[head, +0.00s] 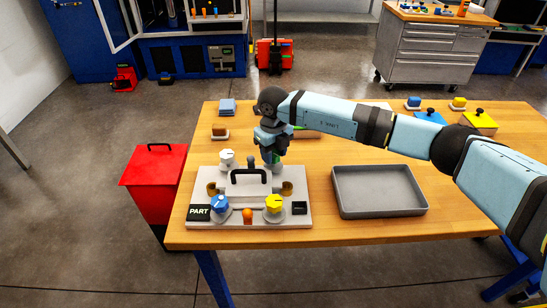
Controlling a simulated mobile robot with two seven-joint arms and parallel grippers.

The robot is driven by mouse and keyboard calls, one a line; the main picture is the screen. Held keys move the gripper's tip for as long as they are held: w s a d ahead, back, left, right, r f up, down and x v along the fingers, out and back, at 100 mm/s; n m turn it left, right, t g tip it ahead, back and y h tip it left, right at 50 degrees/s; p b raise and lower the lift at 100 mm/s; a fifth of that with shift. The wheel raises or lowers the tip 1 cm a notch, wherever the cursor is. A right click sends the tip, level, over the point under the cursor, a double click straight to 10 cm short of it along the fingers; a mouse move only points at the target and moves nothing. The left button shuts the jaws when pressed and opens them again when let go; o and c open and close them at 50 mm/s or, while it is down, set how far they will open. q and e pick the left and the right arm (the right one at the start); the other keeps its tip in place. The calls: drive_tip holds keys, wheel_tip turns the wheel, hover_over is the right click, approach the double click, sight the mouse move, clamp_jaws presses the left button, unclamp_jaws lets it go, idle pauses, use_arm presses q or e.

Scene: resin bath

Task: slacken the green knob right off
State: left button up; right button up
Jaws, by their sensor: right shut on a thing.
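The green knob (272,158) is at the back right of a pale fixture plate (250,219) on the wooden table, mostly hidden by my right gripper. My right gripper (271,155) points down from above and is shut on the green knob. The knob seems to be still at its place on the plate, but its base is hard to see. A white knob (227,157), a blue knob (220,205) and a yellow knob (274,203) stand at the plate's other corners. My left gripper is not in view.
A black handle (250,174) stands mid-plate, close to the gripper. An empty grey tray (380,211) lies to the right. A red bin (152,183) stands left of the table. My right arm spans the table's back; small blocks and lidded boxes sit at back right.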

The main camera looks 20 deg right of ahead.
drive_tip(key=shift+n+b, duration=0.55)
drive_tip(key=shift+n, duration=0.45)
drive_tip(key=shift+w+d+n+b, duration=0.1)
drive_tip(key=shift+n+b, duration=0.45)
drive_tip(key=shift+n, duration=0.25)
drive_tip(key=shift+n+b, duration=0.65)
drive_tip(key=shift+n, duration=0.45)
drive_tip(key=shift+r+n, duration=0.1)
drive_tip(key=shift+n, duration=0.4)
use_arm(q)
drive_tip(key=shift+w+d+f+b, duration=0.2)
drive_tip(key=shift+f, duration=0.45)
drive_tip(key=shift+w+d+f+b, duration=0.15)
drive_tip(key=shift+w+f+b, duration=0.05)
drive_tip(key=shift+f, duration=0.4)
use_arm(e)
drive_tip(key=shift+n, duration=0.3)
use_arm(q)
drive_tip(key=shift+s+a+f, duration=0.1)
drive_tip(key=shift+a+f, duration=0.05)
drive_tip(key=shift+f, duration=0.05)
use_arm(e)
drive_tip(key=o, duration=0.8)
drive_tip(key=shift+o, duration=0.7)
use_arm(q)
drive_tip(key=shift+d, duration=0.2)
